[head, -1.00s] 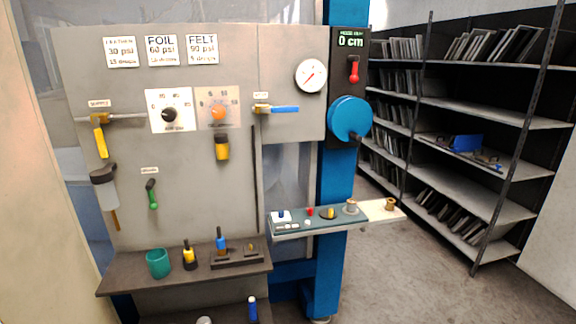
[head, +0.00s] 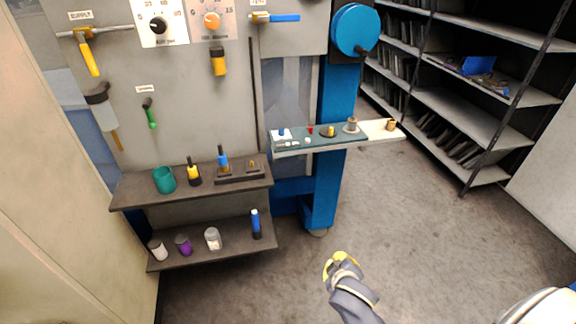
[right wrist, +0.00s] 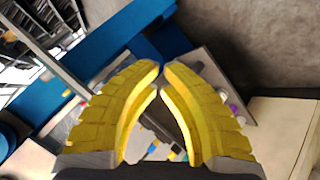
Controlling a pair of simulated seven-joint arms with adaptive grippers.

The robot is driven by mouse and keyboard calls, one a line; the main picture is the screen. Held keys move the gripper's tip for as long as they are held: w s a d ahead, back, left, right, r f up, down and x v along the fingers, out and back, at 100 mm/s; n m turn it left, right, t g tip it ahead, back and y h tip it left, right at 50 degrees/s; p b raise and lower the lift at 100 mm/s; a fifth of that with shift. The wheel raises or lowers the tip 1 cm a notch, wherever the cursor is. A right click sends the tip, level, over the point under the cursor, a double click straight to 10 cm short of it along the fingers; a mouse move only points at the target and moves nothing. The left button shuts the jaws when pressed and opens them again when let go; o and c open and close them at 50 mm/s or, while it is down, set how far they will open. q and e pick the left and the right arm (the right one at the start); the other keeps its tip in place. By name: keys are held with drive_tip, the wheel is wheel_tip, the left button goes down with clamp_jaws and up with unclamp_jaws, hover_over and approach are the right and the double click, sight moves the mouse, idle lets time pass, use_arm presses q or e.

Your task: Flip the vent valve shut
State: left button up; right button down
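The valve with the blue lever (head: 285,18) is at the top of the grey panel in the head view. Its small label is too blurred to read, so I cannot be sure that it is the vent valve. The blue lever lies level, pointing right. My right gripper (head: 336,267) is low in front of the panel, over the floor, well below and right of that lever. In the right wrist view its yellow fingers (right wrist: 161,68) nearly meet at the tips, with nothing held between them. My left gripper is out of view.
A yellow lever (head: 89,58) marked supply and a green lever (head: 151,117) are on the panel's left. A narrow tray (head: 350,138) juts out at right, below the blue wheel (head: 354,31). Shelves below hold a teal cup (head: 164,180) and bottles. The floor (head: 430,240) is clear.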

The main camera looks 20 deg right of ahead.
drive_tip(key=w+r+m+t, duration=0.4)
drive_tip(key=w+r+t, duration=0.3)
drive_tip(key=w+r, duration=2.2)
drive_tip(key=w+r+m+t, duration=0.1)
drive_tip(key=w+r, duration=0.4)
drive_tip(key=r, duration=1.2)
drive_tip(key=w+r+m+t+y, duration=0.1)
drive_tip(key=w+r+t, duration=0.3)
drive_tip(key=r, duration=1.2)
drive_tip(key=w+m, duration=0.1)
drive_tip(key=w, duration=0.1)
drive_tip(key=shift+w+d+r+t, duration=0.25)
drive_tip(key=shift+w+r+t, duration=0.05)
drive_tip(key=shift+r, duration=0.05)
wheel_tip(320, 180, up, 3)
hover_over(285, 18)
drive_tip(key=shift+s+d+f, duration=0.1)
drive_tip(key=shift+s+f, duration=0.05)
drive_tip(key=shift+f, duration=0.45)
drive_tip(key=shift+s+d+f, duration=0.1)
drive_tip(key=shift+d+f, duration=0.05)
drive_tip(key=shift+f, duration=0.5)
drive_tip(key=shift+s+d+f, duration=0.1)
drive_tip(key=shift+s+f, duration=0.05)
drive_tip(key=shift+f, duration=0.45)
drive_tip(key=shift+d, duration=0.1)
